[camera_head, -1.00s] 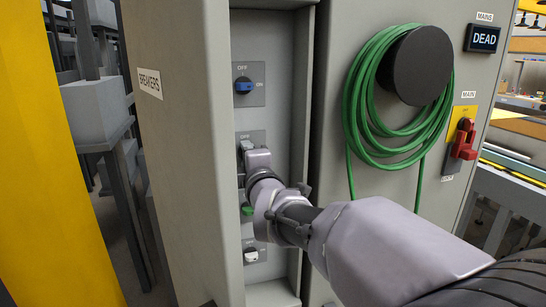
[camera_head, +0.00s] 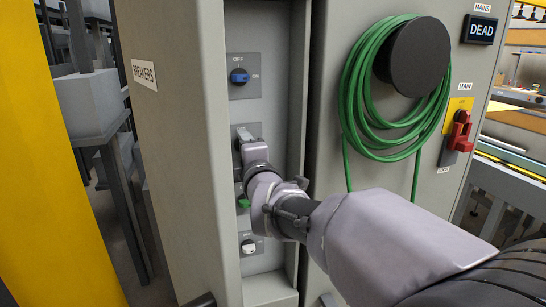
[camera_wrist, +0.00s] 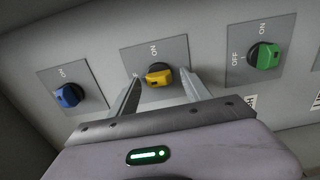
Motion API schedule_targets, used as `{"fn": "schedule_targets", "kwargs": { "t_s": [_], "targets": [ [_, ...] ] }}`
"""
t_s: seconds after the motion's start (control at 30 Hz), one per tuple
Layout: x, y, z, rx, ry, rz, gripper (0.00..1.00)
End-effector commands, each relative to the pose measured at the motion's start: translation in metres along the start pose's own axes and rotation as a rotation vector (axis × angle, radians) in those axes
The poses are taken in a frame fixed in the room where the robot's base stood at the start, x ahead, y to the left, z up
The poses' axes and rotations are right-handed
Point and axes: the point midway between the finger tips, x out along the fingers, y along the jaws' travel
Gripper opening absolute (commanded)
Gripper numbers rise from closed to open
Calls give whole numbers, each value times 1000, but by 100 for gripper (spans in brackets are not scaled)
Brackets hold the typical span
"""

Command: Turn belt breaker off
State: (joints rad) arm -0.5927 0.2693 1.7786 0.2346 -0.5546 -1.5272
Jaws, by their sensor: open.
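The open breaker cabinet (camera_head: 292,68) holds a column of rotary breakers. My gripper (camera_wrist: 161,78) reaches into it, open, with one finger on each side of a yellow knob (camera_wrist: 158,76) in the wrist view. I cannot tell if the fingers touch the knob. In the head view my gripper hides the yellow knob. A blue knob (camera_head: 239,76) sits above it, and a green knob (camera_head: 243,203) and a white knob (camera_head: 248,246) below. No belt label is readable.
The cabinet door (camera_head: 165,140), marked BREAKERS, stands at the left. At the right are a coiled green cable (camera_head: 364,95) on a black drum (camera_head: 411,50), a red main switch (camera_head: 460,134) and a display (camera_head: 479,30) reading DEAD. A yellow post (camera_head: 50,150) stands far left.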

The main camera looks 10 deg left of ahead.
Motion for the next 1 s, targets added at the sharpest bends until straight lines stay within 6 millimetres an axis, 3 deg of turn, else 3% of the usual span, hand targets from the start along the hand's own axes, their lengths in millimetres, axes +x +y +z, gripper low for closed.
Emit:
{"fn": "schedule_targets", "kwargs": {
  "t_s": [0.17, 0.4, 0.5, 0.7, 1.0],
  "targets": [
    [-41, 3, 0, -1, 1, 1, 56],
    [-121, 3, 0, -1, 1, 2, 56],
    [-145, 2, 0, 0, 1, 1, 56],
    [-168, 1, 0, -1, 0, 1, 56],
    [-170, -1, 3, 14, -5, -6, 56]
  ]
}}
